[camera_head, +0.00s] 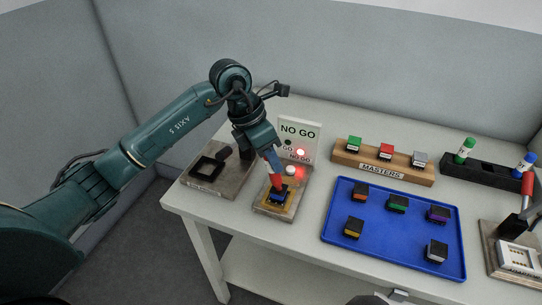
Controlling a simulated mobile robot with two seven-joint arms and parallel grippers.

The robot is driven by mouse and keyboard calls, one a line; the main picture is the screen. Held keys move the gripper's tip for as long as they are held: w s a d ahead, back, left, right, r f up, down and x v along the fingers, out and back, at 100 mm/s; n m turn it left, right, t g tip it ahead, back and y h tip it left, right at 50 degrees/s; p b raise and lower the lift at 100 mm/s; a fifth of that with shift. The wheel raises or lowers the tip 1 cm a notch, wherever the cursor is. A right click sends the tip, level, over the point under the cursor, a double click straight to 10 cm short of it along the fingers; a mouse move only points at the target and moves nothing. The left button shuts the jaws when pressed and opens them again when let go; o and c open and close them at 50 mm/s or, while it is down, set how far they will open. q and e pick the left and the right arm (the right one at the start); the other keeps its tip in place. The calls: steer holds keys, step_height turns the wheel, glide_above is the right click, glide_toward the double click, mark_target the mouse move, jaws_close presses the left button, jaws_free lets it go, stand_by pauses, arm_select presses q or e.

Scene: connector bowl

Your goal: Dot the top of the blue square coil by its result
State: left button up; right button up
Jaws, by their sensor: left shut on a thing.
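The blue square coil (278,196) sits in the test fixture (266,208) near the table's left front. A green marker (465,150) and a blue marker (525,163) stand in a black rack (489,176) at the back right.
A blue tray (389,249) holds several coils. Behind it, a wooden MASTERS block (383,169) carries green, red and grey coils. A fixture with a dark square frame (208,169) is left of the tester. A red-handled clamp fixture (519,256) stands at the right edge.

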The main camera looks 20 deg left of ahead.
arm_select(q)
steer(key=shift+f, duration=0.1)
steer(key=shift+r+p, duration=0.55)
steer(key=shift+r, duration=0.25)
steer(key=shift+r+p, duration=1.05)
steer(key=shift+r, duration=0.7)
steer(key=shift+r+p, duration=0.6)
steer(key=shift+r, duration=0.45)
